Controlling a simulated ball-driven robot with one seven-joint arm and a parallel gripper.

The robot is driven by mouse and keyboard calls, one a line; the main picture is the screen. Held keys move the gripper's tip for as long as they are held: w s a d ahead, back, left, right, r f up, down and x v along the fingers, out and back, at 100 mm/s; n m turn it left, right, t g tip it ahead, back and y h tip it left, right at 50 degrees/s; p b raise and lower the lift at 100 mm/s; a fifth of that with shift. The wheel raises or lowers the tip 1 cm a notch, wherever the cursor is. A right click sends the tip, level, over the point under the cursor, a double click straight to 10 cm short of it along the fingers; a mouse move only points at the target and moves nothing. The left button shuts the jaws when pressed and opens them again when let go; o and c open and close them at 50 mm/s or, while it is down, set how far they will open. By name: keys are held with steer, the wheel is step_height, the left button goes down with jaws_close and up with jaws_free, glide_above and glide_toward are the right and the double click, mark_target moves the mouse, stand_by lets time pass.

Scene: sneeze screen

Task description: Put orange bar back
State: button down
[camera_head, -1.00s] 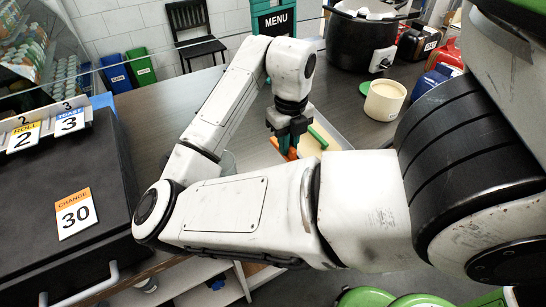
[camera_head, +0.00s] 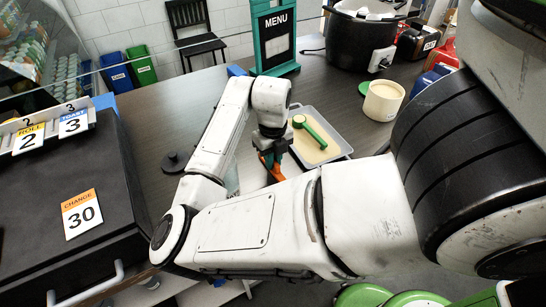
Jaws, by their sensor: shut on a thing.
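The orange bar (camera_head: 271,168) is seen below my wrist in the head view, tilted, with its lower end hidden behind my forearm. My gripper (camera_head: 271,155) is shut on it, with green-teal fingers partly visible. They are just left of a shallow grey tray (camera_head: 345,147) with a pale yellow content, on which a green tool (camera_head: 315,132) lies. I cannot tell whether the bar touches the counter.
A dark register box (camera_head: 75,170) with price cards fills the left. A black round weight-like item (camera_head: 175,161) lies on the counter. A menu stand (camera_head: 275,35), black cooker (camera_head: 362,40) and cream tub (camera_head: 383,100) stand behind. The counter (camera_head: 165,110) is clear at centre left.

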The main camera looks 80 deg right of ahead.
steer(key=shift+f, duration=0.2)
steer(key=c, duration=1.1)
jaws_free()
steer(key=shift+r, duration=0.15)
step_height(320, 180, up, 11)
steer(key=b, duration=0.2)
steer(key=shift+s+d+f, duration=0.15)
steer(key=shift+f, duration=0.05)
